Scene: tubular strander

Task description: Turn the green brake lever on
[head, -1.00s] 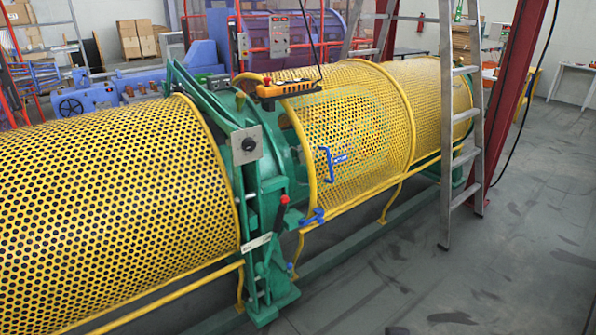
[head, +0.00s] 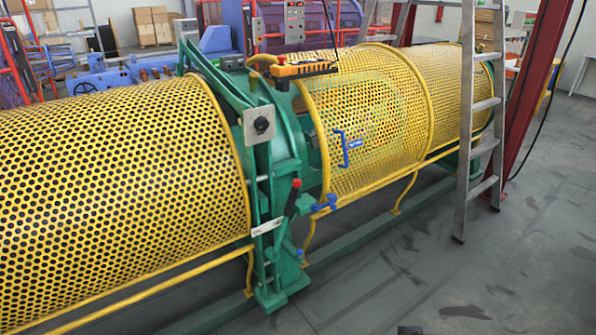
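A short lever with a red knob (head: 296,184) stands at the front of the green frame (head: 272,225) between two yellow perforated guards. Its shaft is dark and leans slightly to the right at the top. A long green bar (head: 205,68) slopes down to the frame from the upper left. I cannot tell for sure which of these is the brake lever, or whether it is on.
The left guard (head: 110,190) and right guard (head: 370,110) flank the frame. A blue handle (head: 351,147) and blue latch (head: 325,203) sit on the right. A stepladder (head: 470,120) stands right. The grey floor (head: 460,270) in front is mostly clear.

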